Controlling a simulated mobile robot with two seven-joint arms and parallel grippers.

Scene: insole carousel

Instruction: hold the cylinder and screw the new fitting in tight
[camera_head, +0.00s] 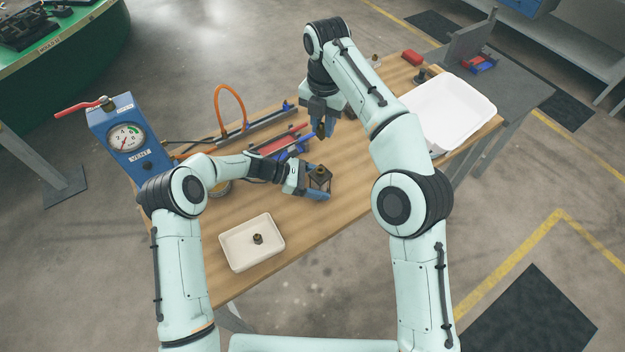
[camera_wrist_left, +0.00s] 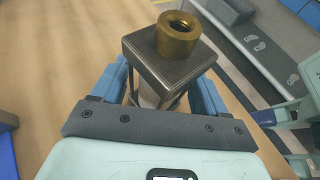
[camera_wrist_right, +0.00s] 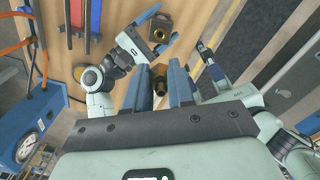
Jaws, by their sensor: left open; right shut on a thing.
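The cylinder (camera_head: 319,181) stands upright on the wooden table, with a square metal cap and a hollow brass collar on top. The cap (camera_wrist_left: 165,65) and the brass collar (camera_wrist_left: 178,35) are close up in the left wrist view. My left gripper (camera_head: 308,184) is open, its blue fingers on either side of the cylinder. My right gripper (camera_head: 323,119) is shut on a brass fitting (camera_head: 321,131), held in the air beyond the cylinder. The fitting (camera_wrist_right: 160,85) shows between the fingers in the right wrist view. Another fitting (camera_head: 258,239) lies in the small white tray (camera_head: 236,258).
A blue gauge box (camera_head: 128,137) with a red lever stands at the left. Rods, an orange hose (camera_head: 219,97) and red and blue parts lie behind the left arm. A large white bin (camera_head: 452,112) and red block (camera_head: 412,57) are at the right.

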